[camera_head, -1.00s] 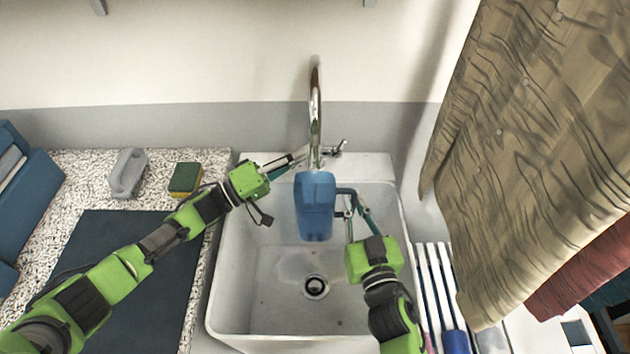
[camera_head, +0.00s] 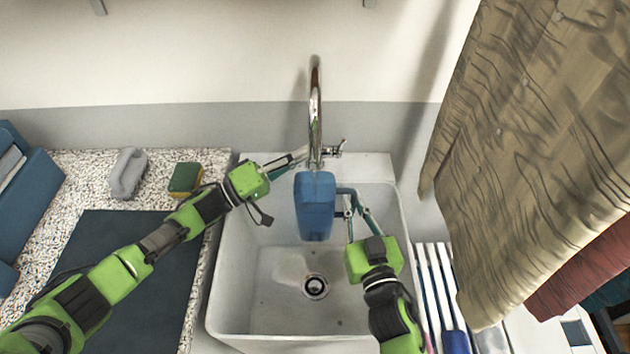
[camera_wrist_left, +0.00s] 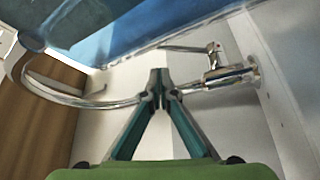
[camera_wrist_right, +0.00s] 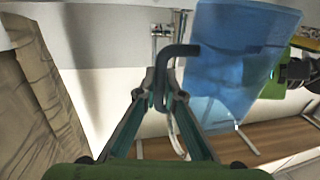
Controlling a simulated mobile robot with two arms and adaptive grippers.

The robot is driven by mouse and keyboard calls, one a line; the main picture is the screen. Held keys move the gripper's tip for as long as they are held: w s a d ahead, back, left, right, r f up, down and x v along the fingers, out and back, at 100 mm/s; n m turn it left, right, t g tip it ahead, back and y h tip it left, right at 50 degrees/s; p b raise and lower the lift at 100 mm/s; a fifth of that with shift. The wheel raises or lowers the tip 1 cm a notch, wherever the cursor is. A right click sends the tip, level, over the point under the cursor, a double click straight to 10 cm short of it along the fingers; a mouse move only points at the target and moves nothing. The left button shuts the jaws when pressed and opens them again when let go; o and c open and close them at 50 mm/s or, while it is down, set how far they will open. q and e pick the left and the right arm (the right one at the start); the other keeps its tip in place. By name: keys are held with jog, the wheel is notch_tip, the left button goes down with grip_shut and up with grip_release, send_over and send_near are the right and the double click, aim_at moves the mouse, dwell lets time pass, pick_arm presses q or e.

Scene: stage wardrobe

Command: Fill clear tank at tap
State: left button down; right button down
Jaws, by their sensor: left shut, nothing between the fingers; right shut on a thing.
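The clear, blue-tinted tank (camera_head: 315,208) hangs upright over the sink (camera_head: 262,285), under the tap (camera_head: 316,110). My right gripper (camera_head: 348,203) is shut on its dark handle, which shows between the fingers in the right wrist view (camera_wrist_right: 180,51). I cannot tell whether water is running or how full the tank is. My left gripper (camera_head: 303,153) is shut and empty beside the tap, left of its base. In the left wrist view, its fingertips (camera_wrist_left: 158,82) are close to the chrome spout (camera_wrist_left: 75,98), with the tap's lever (camera_wrist_left: 185,49) beyond them; contact is unclear.
A sponge (camera_head: 185,179), a grey handled block (camera_head: 127,173) and a dark mat (camera_head: 135,275) lie on the speckled counter at left. Blue bins (camera_head: 35,200) stand at far left. Hanging clothes (camera_head: 540,130) and white-and-blue sticks (camera_head: 440,290) crowd the right side.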

jog(key=shift+r, duration=0.15)
jog(key=s+d, duration=0.5)
jog(key=shift+s+d, duration=0.3)
jog(key=shift+d, duration=0.1)
